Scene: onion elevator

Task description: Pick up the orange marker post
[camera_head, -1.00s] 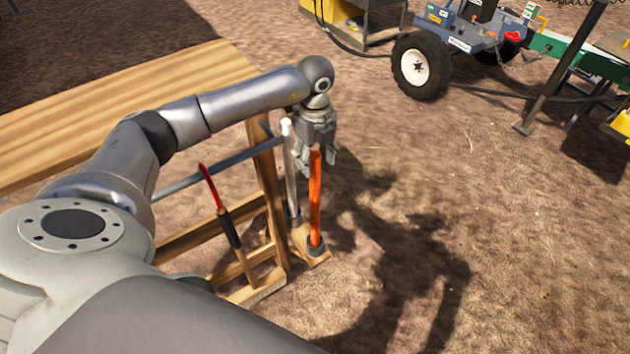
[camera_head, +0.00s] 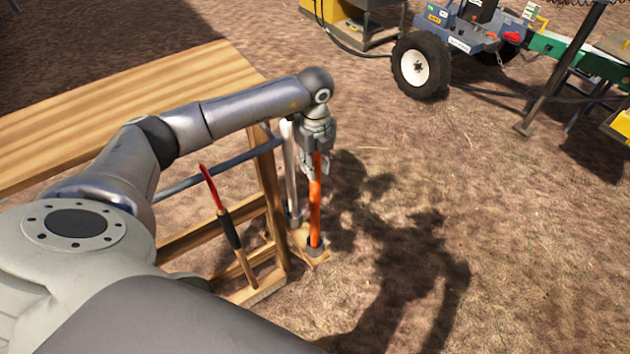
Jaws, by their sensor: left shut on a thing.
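The orange marker post (camera_head: 315,212) stands upright, its foot in a dark socket on a small wooden base beside the wooden table's end. My left gripper (camera_head: 316,170) points down from above and is shut on the upper part of the post. The fingers cover part of the post's upper end. My right gripper is not in view.
A pale metal post (camera_head: 291,180) stands just left of the orange one. A red and black handled tool (camera_head: 228,225) leans in the wooden table (camera_head: 130,105) frame. A wheeled blue machine (camera_head: 465,35) stands at the back. Bare ground (camera_head: 480,180) lies open to the right.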

